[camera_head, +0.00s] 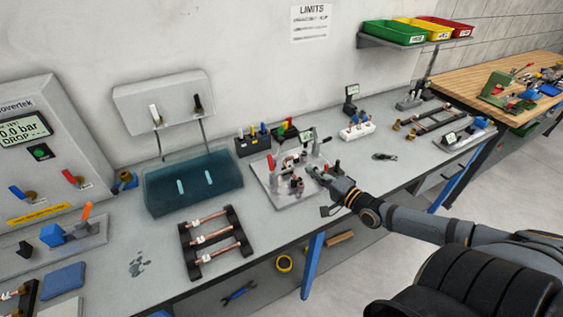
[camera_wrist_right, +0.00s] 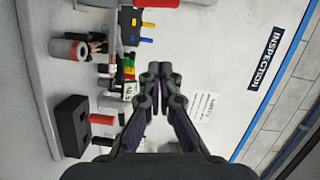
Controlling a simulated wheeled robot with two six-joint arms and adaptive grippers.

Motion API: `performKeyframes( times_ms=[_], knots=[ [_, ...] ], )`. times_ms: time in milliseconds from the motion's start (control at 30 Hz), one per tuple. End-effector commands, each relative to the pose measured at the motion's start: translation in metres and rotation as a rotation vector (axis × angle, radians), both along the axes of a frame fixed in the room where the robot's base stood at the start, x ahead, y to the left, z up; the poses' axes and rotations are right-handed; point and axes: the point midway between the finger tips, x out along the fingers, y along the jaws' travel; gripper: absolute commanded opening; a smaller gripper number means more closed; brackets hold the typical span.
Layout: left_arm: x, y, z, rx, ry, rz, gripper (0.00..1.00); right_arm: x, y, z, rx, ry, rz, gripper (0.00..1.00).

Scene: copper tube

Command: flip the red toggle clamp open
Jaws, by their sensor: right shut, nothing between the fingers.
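A light metal fixture plate (camera_head: 270,188) lies on the bench in the head view. A small upright red handle (camera_head: 271,162), which looks like the red toggle clamp's, stands at its left part, with copper and dark fittings beside it. My right gripper (camera_head: 316,171) is at the plate's right side, apart from that red handle. In the right wrist view its two fingers (camera_wrist_right: 160,72) meet at the tips with nothing between them. Red parts show left of the fingers there, but I cannot tell which is the clamp. My left gripper is not in view.
A blue-tinted water tank (camera_head: 193,184) stands left of the plate, and a black rack with copper tubes (camera_head: 214,238) lies in front of it. A dark block with coloured pegs (camera_head: 254,143) is behind the plate. A white block with fittings (camera_head: 357,130) stands to the right.

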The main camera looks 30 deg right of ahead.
Motion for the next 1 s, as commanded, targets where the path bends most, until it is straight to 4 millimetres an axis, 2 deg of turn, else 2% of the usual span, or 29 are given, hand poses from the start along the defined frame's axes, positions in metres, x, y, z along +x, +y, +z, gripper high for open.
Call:
performKeyframes(
  times_ms=[300, 433, 667, 900, 933, 967, 1000],
  knots=[
    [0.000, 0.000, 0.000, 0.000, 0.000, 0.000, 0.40, 0.001, -0.001, 0.001, 0.006, -0.005, -0.002, 0.00],
    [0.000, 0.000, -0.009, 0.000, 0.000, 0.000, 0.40, 0.009, 0.000, -0.002, 0.006, -0.007, -0.003, 0.00],
    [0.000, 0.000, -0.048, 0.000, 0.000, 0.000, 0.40, 0.052, 0.009, -0.008, 0.008, -0.013, -0.003, 0.00],
    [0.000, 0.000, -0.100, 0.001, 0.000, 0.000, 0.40, 0.098, 0.018, -0.011, 0.006, -0.011, -0.002, 0.00],
    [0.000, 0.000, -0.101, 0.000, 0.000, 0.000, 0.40, 0.102, 0.020, -0.009, 0.007, -0.010, -0.002, 0.00],
    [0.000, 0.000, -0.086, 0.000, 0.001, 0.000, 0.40, 0.100, 0.026, -0.001, 0.012, -0.007, -0.001, 0.00],
    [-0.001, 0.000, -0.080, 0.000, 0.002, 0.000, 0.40, 0.100, 0.033, 0.000, 0.012, -0.005, -0.001, 0.00]
  ],
)
